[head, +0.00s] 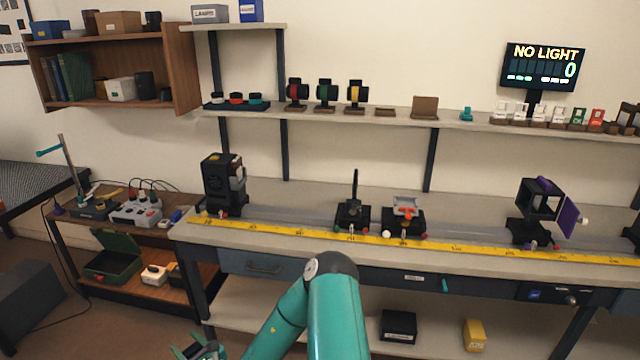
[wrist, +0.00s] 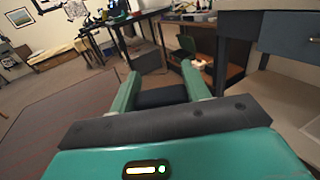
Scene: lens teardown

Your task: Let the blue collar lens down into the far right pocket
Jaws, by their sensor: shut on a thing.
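My gripper (wrist: 160,85) is low at the bottom of the head view (head: 200,348). In the wrist view its two teal fingers stand apart with a dark thing (wrist: 160,98) between them. I take this as the blue collar lens, gripped. Its blue collar does not show. An open green case (head: 113,243) lies on the lower left shelf. I cannot make out the far right pocket.
The long bench (head: 270,222) carries a rail, a yellow ruler (head: 300,232) and several mounts. The side table (head: 75,215) at left holds a power box (head: 140,212) and cables.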

